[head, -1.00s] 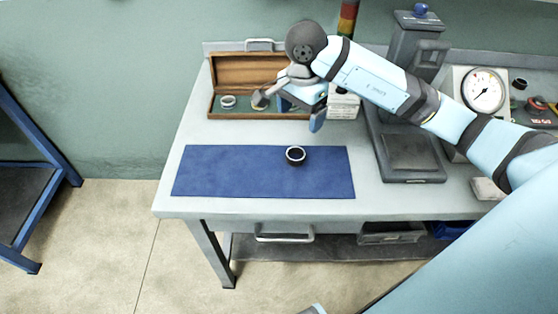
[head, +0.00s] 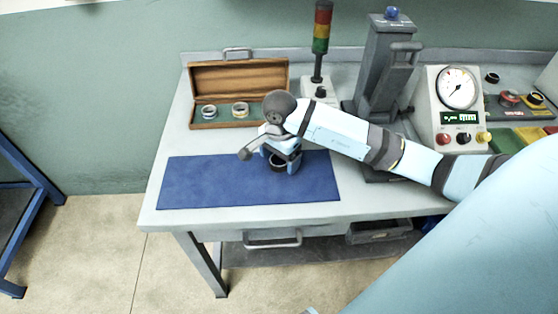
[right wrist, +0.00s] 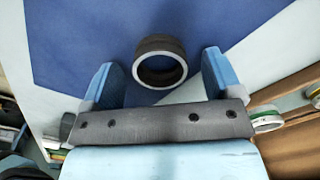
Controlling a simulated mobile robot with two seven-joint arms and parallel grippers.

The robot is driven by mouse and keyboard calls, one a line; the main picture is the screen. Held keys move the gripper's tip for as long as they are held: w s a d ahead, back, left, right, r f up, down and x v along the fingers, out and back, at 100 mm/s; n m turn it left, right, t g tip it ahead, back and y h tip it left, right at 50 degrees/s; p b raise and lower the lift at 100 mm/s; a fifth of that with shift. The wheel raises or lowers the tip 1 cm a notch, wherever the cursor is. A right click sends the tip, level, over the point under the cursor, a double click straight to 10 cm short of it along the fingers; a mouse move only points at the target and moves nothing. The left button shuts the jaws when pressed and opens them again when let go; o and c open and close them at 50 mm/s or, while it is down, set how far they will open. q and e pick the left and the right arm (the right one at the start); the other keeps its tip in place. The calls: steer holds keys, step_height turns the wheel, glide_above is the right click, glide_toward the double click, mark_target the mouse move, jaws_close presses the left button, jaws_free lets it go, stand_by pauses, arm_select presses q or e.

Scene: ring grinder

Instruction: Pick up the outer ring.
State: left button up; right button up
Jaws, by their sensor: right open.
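A dark ring with a pale rim, most likely the outer ring (right wrist: 161,84), lies on the blue mat (head: 205,186). In the head view my right gripper (head: 281,160) is low over the mat at the ring and hides much of it. In the right wrist view the right gripper (right wrist: 158,62) is open, with the ring between its two blue fingers and a gap on each side. The fingers do not appear to touch it. My left gripper is not seen.
An open wooden case (head: 238,78) behind the mat holds two rings, a silvery one (head: 209,112) and a brownish one (head: 240,109). A signal tower (head: 320,40), a grey press-like stand (head: 388,70) and a gauge box (head: 455,105) stand to the right. The mat's left part is clear.

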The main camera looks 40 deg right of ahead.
steer(key=shift+c, duration=0.5)
steer(key=c, duration=1)
step_height(320, 180, up, 20)
